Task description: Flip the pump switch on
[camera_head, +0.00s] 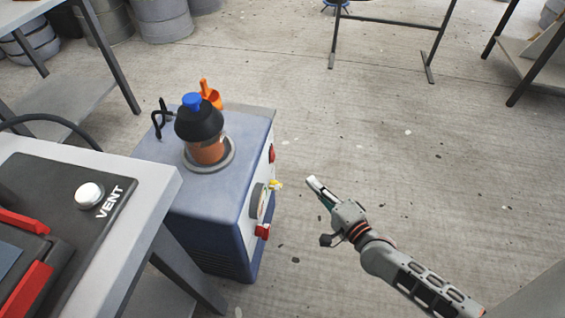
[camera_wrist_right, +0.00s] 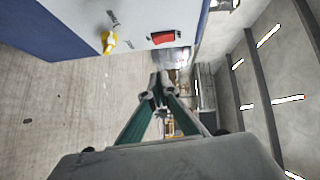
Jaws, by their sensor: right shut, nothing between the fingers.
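The pump is a blue cabinet (camera_head: 205,215) with a pale side panel facing my right gripper. The panel also shows in the right wrist view (camera_wrist_right: 135,14). In the head view the panel carries a red part (camera_head: 271,153) near the back and another red part (camera_head: 262,231) near the front. A red rocker-like switch (camera_wrist_right: 163,37) shows in the right wrist view; I cannot tell its on or off position. My right gripper (camera_head: 314,186) is shut and empty, apart from the panel and to its right. It also shows in the right wrist view (camera_wrist_right: 158,84).
A yellow part (camera_head: 275,184) sticks out from the panel. A table with a VENT button (camera_head: 89,195) is at left. The concrete floor right of the pump is clear.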

